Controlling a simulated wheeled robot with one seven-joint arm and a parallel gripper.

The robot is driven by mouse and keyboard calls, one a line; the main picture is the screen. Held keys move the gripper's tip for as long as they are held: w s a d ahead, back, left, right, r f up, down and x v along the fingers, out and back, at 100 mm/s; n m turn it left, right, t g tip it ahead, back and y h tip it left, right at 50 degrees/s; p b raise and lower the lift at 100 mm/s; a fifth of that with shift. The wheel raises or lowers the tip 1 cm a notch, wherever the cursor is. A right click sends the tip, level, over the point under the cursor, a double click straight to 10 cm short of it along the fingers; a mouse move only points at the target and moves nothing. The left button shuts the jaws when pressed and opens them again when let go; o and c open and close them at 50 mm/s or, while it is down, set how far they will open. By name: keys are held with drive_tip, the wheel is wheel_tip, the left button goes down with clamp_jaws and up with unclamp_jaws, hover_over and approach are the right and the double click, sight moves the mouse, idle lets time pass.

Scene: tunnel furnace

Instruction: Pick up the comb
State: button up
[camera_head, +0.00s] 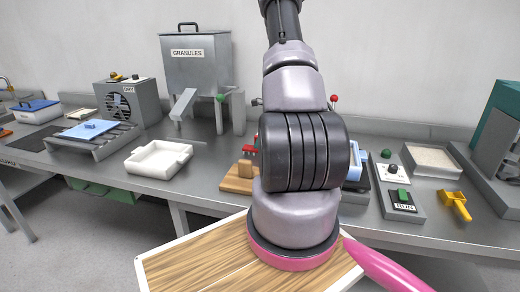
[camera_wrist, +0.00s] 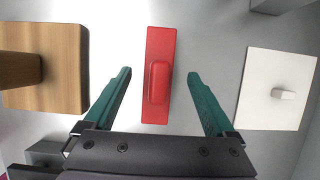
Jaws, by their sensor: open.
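A flat red bar with a raised rounded grip (camera_wrist: 160,50) lies on the grey bench in the wrist view. It fits the comb best, though I see no teeth. My gripper (camera_wrist: 160,73) is open, with one teal finger on each side of the red bar. Both fingers appear apart from it, and nothing is held. How high the fingers are above the bench is hard to tell. In the head view my arm hides the gripper and most of the bench around the red bar.
A wooden block with a post (camera_wrist: 70,60) stands left of the red bar; a white plate with a small knob (camera_wrist: 257,90) lies right. In the head view, a white tray (camera_head: 148,170), a granules hopper (camera_head: 190,75), a RUN switch (camera_head: 403,208) and a yellow scoop (camera_head: 455,203) stand around.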

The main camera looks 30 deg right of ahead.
drive_tip(key=x, duration=0.3)
drive_tip(key=shift+a+f, duration=0.1)
drive_tip(key=shift+f, duration=0.1)
clamp_jaws()
wheel_tip(320, 180, up, 10)
drive_tip(key=shift+r, duration=0.1)
drive_tip(key=c, duration=0.8)
unclamp_jaws()
drive_tip(key=c, duration=0.5)
